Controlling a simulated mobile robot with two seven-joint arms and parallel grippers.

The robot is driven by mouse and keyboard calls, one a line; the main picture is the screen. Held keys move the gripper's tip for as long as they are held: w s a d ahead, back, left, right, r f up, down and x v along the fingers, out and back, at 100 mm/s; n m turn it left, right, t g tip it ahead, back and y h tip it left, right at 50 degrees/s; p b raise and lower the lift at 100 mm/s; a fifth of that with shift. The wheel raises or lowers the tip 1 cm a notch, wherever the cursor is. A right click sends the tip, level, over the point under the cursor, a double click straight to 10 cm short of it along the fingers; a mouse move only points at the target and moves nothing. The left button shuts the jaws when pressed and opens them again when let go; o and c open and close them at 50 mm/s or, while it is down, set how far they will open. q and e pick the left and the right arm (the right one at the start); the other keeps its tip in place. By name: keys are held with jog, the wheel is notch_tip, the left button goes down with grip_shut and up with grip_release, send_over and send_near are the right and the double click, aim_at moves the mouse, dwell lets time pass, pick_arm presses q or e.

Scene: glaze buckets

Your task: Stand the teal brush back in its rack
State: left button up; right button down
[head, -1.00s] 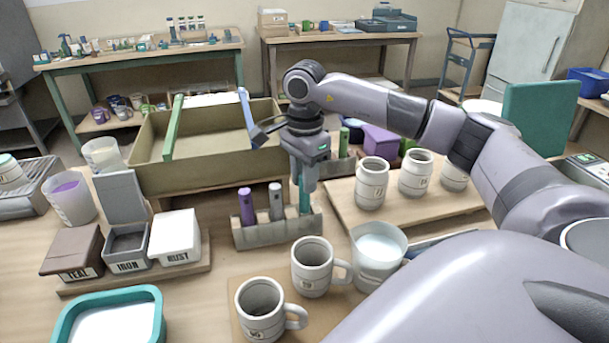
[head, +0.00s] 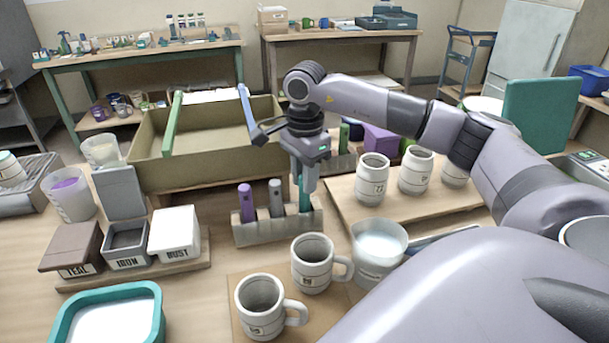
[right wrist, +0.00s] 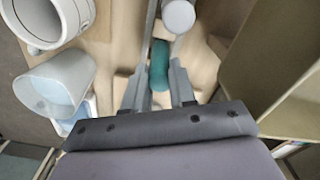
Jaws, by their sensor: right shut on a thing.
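The teal brush (head: 304,200) is upright at the right end of the grey rack (head: 268,233), in line with the rightmost slot. Its lower end is behind the rack's front wall, so I cannot tell whether it rests on the bottom. A purple brush (head: 245,203) and a grey brush (head: 275,198) stand in the other slots. My right gripper (head: 305,184) is above the rack's right end, pointing down and shut on the teal brush. In the right wrist view the teal brush (right wrist: 159,66) shows between the fingers. My left gripper is in neither view.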

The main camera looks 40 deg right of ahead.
jog(key=shift+c, duration=2.3)
grip_release()
jog(key=shift+r+p, duration=2.9)
jog(key=shift+r, duration=0.6)
jog(key=shift+f, duration=0.1)
